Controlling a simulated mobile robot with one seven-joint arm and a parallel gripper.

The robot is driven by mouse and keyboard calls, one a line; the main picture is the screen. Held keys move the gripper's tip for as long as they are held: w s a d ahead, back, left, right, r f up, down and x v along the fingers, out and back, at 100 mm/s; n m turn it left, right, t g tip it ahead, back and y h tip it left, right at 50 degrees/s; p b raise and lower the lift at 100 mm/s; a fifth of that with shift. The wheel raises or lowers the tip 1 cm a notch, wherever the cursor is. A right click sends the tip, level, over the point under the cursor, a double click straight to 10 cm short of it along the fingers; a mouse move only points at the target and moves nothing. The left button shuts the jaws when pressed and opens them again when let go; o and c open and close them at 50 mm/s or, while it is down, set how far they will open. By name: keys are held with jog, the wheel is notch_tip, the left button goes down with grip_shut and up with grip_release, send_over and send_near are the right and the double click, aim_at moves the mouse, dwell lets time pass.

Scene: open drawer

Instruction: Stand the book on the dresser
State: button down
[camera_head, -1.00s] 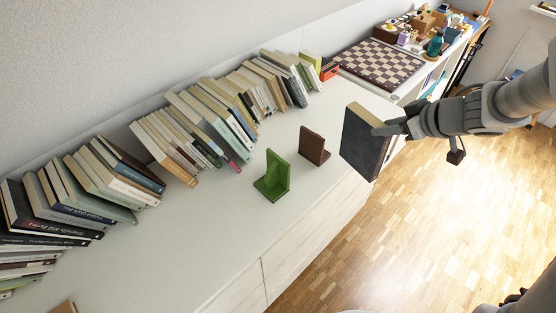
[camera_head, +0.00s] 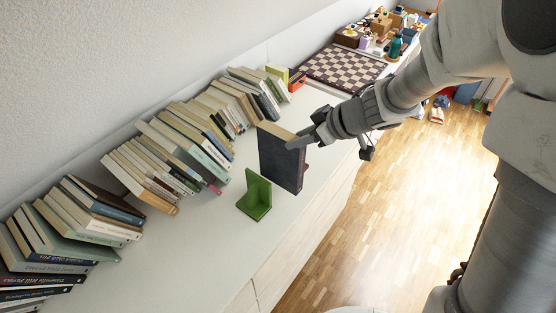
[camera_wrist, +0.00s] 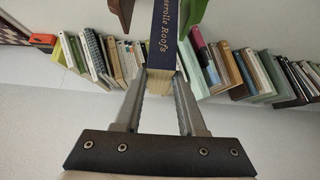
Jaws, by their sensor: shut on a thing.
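A dark blue-black book (camera_head: 279,160) with pale page edges is held upright by my gripper (camera_head: 308,139). In the wrist view the book's spine (camera_wrist: 163,35) with gold lettering sits between the two fingers (camera_wrist: 159,85). The book is over the white dresser (camera_head: 200,250), between a green bookend (camera_head: 256,197) and a brown bookend (camera_head: 306,168), which is mostly hidden behind it. I cannot tell whether the book's lower edge touches the dresser top.
A long row of leaning books (camera_head: 178,155) stands along the wall behind. A chessboard (camera_head: 345,69) lies at the far end. The dresser top in front of the green bookend is clear.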

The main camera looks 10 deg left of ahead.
jog(key=a+f+b, duration=0.3)
jog(key=a+f, duration=0.2)
jog(key=f, duration=0.1)
jog(key=shift+f+b, duration=0.4)
jog(key=shift+w+f, duration=0.1)
jog(key=shift+c, duration=2.4)
grip_release()
jog(key=shift+f, duration=0.1)
jog(key=p+v, duration=0.5)
jog(key=v, duration=0.7)
